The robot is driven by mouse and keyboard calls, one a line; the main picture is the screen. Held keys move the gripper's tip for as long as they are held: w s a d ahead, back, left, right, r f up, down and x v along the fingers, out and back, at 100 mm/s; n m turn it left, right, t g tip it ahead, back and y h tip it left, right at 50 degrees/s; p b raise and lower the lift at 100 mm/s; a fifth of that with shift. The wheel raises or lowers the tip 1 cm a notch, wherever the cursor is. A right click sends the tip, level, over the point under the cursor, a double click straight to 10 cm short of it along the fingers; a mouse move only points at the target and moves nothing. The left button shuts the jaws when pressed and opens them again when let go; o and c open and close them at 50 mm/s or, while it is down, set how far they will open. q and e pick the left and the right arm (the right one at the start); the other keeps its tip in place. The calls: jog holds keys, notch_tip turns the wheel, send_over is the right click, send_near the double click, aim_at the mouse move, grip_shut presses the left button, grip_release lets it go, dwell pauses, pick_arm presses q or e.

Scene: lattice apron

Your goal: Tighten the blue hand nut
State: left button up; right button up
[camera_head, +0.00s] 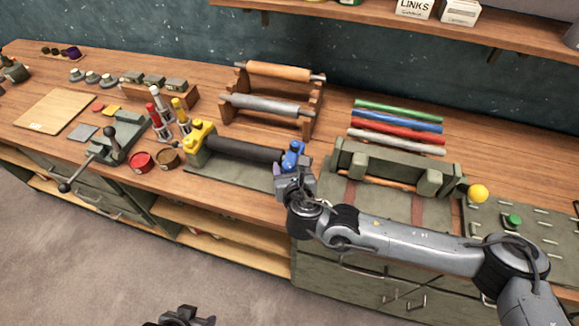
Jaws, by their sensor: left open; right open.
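The blue hand nut (294,156) sits at the right end of a dark roller (246,149). The roller lies along a green-grey base, with a yellow fitting at its left end. My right gripper (289,175) is open right at the nut, just on its near side. It hides the nut's lower part, and I cannot tell whether the fingers touch it. My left gripper (186,314) is open and empty at the bottom edge, over the floor and well away from the bench. Only its tip shows.
A green clamp-like frame (390,168) with a yellow ball knob (478,193) stands to the right. Coloured rods (398,125) and a roller rack (268,100) are behind. Red and yellow-handled tools (165,115) and small tins (141,161) stand left.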

jog(key=shift+w, duration=0.1)
jog(key=c, duration=1)
jog(key=shift+a+f+m+h+b, duration=0.2)
jog(key=shift+m+h+b, duration=0.5)
jog(key=shift+h+b, duration=0.15)
jog(key=shift+c, duration=0.2)
jog(key=shift+a+m+h+b, duration=0.15)
jog(key=shift+m+h+b, duration=0.2)
jog(key=shift+m+h, duration=0.45)
jog(key=shift+a+r+m+h, duration=0.1)
jog(key=shift+r+m+h, duration=0.05)
jog(key=shift+m+h, duration=0.7)
jog(key=shift+w+a+m+g+h+p, duration=0.15)
jog(key=shift+m+g+h+p, duration=0.55)
jog(key=shift+m+h, duration=0.95)
jog(key=shift+h, duration=0.25)
